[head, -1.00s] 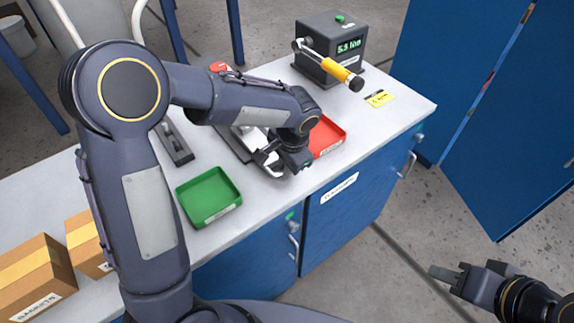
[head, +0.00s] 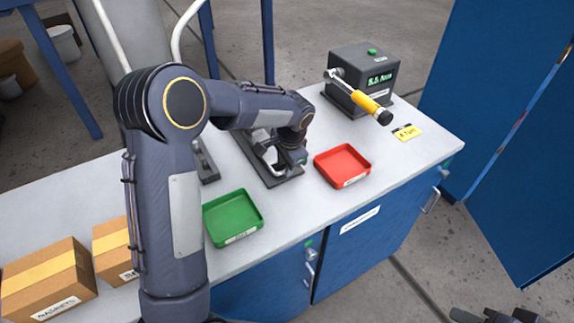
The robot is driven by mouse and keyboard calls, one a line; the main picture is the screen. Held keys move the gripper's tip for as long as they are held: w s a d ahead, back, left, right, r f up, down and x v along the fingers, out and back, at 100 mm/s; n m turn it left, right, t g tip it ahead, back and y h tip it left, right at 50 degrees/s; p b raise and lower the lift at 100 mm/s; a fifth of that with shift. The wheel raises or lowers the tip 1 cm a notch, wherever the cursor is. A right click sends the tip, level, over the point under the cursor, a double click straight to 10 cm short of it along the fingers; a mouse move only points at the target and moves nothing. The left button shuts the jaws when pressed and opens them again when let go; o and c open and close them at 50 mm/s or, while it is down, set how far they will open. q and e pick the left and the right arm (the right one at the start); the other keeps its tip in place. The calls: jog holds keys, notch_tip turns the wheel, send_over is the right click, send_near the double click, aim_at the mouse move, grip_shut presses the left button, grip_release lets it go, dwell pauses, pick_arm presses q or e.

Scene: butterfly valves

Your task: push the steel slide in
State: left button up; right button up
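A dark base plate (head: 284,181) lies on the bench, with pale metal parts (head: 262,146) on it that my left arm partly hides. I cannot make out for certain which part is the steel slide. My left gripper (head: 293,160) points down over the front half of this plate, close to the metal parts. Whether it touches them, and whether its fingers are open or shut, is not clear. My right gripper (head: 490,315) shows only in part at the bottom right edge, away from the bench.
A red tray (head: 342,182) stands right of the plate and a green tray (head: 258,226) in front left. A grey tester with a yellow-handled tool (head: 363,97) stands behind right. Cardboard boxes (head: 75,262) stand at front left. A dark narrow holder (head: 209,175) lies left.

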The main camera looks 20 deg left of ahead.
pick_arm(q)
jog(key=shift+d, duration=0.1)
jog(key=v, duration=0.7)
jog(key=shift+r, duration=0.4)
jog(key=s+a+r+n+t+h, duration=0.1)
jog(key=s+r+n+h, duration=0.15)
jog(key=s, duration=0.55)
jog(key=s+a+r+n+h, duration=0.1)
jog(key=s+a+r+n, duration=0.15)
jog(key=s, duration=0.65)
jog(key=s+d+f+n+t+h, duration=0.1)
jog(key=s+d+n, duration=0.1)
jog(key=s, duration=0.4)
jog(key=s+d+f+n+t+h, duration=0.1)
jog(key=s+d+n+t, duration=0.1)
jog(key=s, duration=0.4)
jog(key=shift+d+f, duration=0.3)
